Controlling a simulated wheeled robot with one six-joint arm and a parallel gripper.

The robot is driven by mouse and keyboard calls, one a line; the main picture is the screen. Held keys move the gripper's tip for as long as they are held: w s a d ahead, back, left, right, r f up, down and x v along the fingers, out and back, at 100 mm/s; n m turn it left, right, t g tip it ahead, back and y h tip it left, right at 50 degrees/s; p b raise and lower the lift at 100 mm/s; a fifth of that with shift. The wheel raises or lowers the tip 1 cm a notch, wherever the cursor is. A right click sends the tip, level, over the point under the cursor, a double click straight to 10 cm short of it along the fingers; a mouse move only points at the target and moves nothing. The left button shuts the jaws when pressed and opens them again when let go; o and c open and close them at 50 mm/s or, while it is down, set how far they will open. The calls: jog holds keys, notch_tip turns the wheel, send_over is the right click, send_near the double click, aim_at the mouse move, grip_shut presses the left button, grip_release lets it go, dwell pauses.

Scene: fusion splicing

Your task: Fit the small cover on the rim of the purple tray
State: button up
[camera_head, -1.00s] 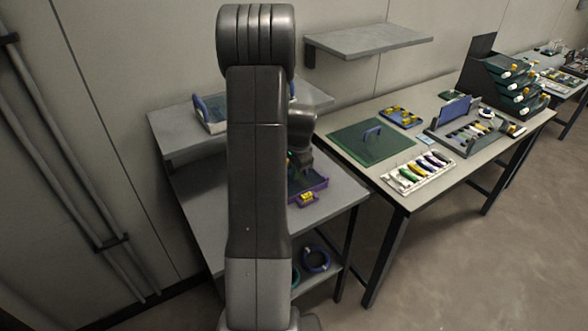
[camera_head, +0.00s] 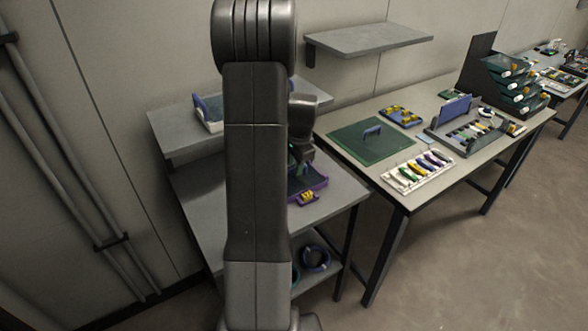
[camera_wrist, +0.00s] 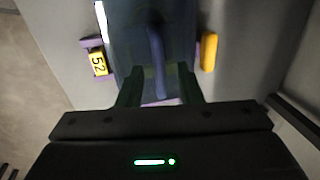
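The purple tray (camera_head: 314,190) sits on the grey bench in the head view, partly hidden by my arm. Its purple edge also shows in the wrist view (camera_wrist: 90,42), with a yellow "52" tag on it. The small cover (camera_wrist: 176,38) is a dark see-through panel with a blue handle (camera_wrist: 156,50). It lies at the tray, but I cannot tell if it is seated on the rim all around. My gripper (camera_wrist: 158,75) has its fingers apart, one on each side of the handle line, with visible gaps. In the head view the fingertips are mostly hidden.
A green cover with a blue handle (camera_head: 371,133) lies on the right table (camera_head: 345,120). A white holder of coloured tools (camera_head: 418,172) is nearby. A blue-and-white bin (camera_head: 207,112) stands on the shelf behind my arm. A yellow piece (camera_wrist: 208,50) stands beside the panel.

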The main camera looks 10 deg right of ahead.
aim_at(298, 182)
notch_tip(298, 182, up, 9)
jog(key=s, duration=0.1)
jog(key=shift+s+d, duration=0.3)
jog(key=shift+s, duration=0.1)
jog(key=f, duration=0.4)
jog(key=w+f, duration=0.1)
jog(key=f, duration=0.3)
jog(key=w+f, duration=0.1)
jog(key=f, duration=0.3)
jog(key=shift+w+a, duration=0.1)
jog(key=shift+a, duration=0.3)
jog(key=shift+w+r, duration=0.15)
jog(key=shift+r, duration=1.7)
